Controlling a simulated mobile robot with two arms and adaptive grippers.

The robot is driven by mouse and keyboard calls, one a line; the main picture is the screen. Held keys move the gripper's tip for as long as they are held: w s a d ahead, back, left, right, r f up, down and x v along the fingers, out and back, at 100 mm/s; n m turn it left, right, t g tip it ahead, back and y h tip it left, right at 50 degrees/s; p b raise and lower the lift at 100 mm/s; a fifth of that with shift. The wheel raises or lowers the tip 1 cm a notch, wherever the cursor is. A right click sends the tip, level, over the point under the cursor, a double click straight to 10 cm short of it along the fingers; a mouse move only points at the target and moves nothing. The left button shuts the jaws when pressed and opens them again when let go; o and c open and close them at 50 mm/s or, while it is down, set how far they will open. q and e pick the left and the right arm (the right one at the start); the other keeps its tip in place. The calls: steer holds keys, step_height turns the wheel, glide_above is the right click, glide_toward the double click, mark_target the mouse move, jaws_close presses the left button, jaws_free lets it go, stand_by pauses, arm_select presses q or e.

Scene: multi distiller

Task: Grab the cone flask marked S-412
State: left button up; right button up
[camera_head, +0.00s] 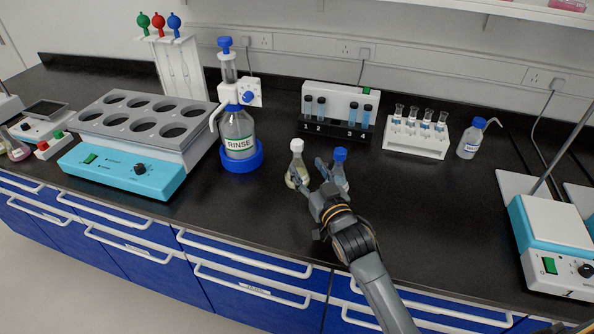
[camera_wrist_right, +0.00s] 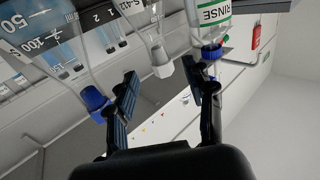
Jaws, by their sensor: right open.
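The cone flask with a white stopper (camera_head: 297,160) stands upright on the black bench and holds a little yellowish liquid. In the wrist view a label reading about "S-412" shows at the top edge on the white-stoppered flask (camera_wrist_right: 152,30). A flask with a blue stopper (camera_head: 340,157) stands just to its right; it also shows in the wrist view (camera_wrist_right: 75,65). My right gripper (camera_head: 309,173) is open, its fingers pointing at the white-stoppered flask. In the wrist view the white stopper lies between the two fingers (camera_wrist_right: 158,88). The gripper partly hides both flasks. My left gripper is not in view.
A RINSE bottle (camera_head: 239,135) in a blue base stands left of the flasks. A turquoise heating block (camera_head: 125,172) is further left. Behind are a black vial rack (camera_head: 336,134) and a white tube rack (camera_head: 415,145).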

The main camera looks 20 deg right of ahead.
mark_target(299, 154)
steer(key=shift+w+a, duration=0.1)
steer(key=shift+w, duration=1.3)
steer(key=shift+w+r, duration=0.15)
steer(key=shift+w, duration=0.15)
steer(key=w+p, duration=0.1)
steer(key=w, duration=0.2)
steer(key=shift+w+a, duration=0.1)
steer(key=shift+w, duration=0.55)
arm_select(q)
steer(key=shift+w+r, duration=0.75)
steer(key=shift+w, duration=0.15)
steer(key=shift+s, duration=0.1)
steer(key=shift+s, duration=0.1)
arm_select(e)
jaws_close()
